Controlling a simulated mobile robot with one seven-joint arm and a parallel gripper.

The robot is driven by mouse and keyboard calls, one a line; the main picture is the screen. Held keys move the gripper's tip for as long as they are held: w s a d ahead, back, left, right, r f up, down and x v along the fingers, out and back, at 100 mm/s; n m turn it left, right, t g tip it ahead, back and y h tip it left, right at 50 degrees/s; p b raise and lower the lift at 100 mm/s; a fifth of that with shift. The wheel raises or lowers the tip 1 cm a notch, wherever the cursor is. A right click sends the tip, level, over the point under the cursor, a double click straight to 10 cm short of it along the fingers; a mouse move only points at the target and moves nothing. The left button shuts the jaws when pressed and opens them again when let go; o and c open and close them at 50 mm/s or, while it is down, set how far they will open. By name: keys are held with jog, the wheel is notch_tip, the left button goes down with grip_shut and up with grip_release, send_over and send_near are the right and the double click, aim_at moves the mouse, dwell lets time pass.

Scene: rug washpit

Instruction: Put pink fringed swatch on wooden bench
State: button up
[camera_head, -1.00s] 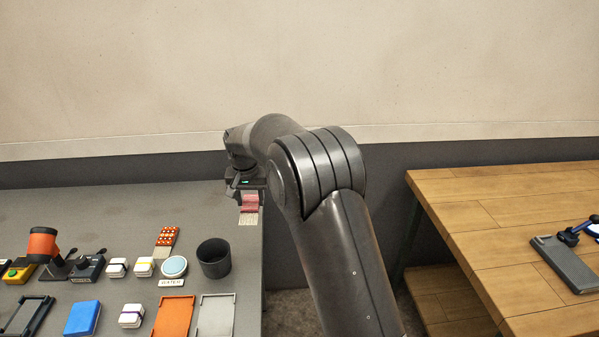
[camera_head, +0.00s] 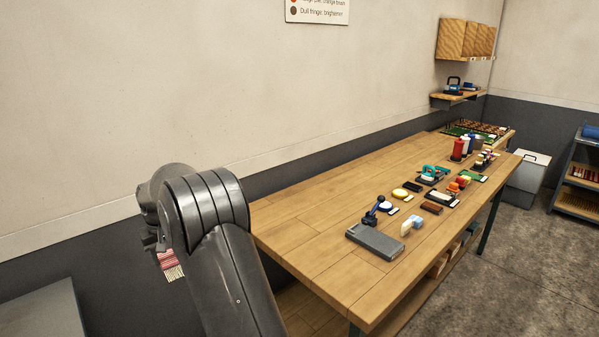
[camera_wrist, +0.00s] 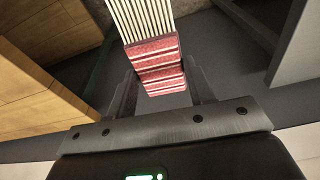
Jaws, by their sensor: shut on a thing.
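The pink fringed swatch (camera_head: 169,261) hangs below my gripper at the left of the head view, partly behind my arm. In the wrist view the swatch (camera_wrist: 158,66), pink and red striped with a pale fringe, is between the two fingers of my gripper (camera_wrist: 160,88), which is shut on it. The wooden bench (camera_head: 300,225) stands to the right of my arm in the head view, with a plank top. My gripper is left of the bench and apart from it. The bench also seems to show at the left of the wrist view (camera_wrist: 35,75).
The bench's near left part is bare. A grey block (camera_head: 375,241), a blue-handled tool (camera_head: 372,214) and several small items stand toward its right and far side. A grey table corner (camera_head: 45,310) is at the lower left. A wall runs behind the bench.

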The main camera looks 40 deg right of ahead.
jog(key=s+d, duration=0.4)
jog(key=d, duration=0.6)
jog(key=s+d, duration=0.4)
jog(key=d, duration=0.7)
jog(key=s+d, duration=0.4)
jog(key=d, duration=0.6)
jog(key=s+d, duration=2.1)
jog(key=s, duration=0.3)
send_over(345, 257)
jog(key=shift+n, duration=0.3)
jog(key=f, duration=0.6)
jog(key=shift+s+f, duration=0.25)
jog(key=shift+s, duration=0.05)
jog(key=shift+f, duration=2)
jog(key=shift+f, duration=0.1)
jog(key=o, duration=1)
jog(key=shift+c, duration=0.2)
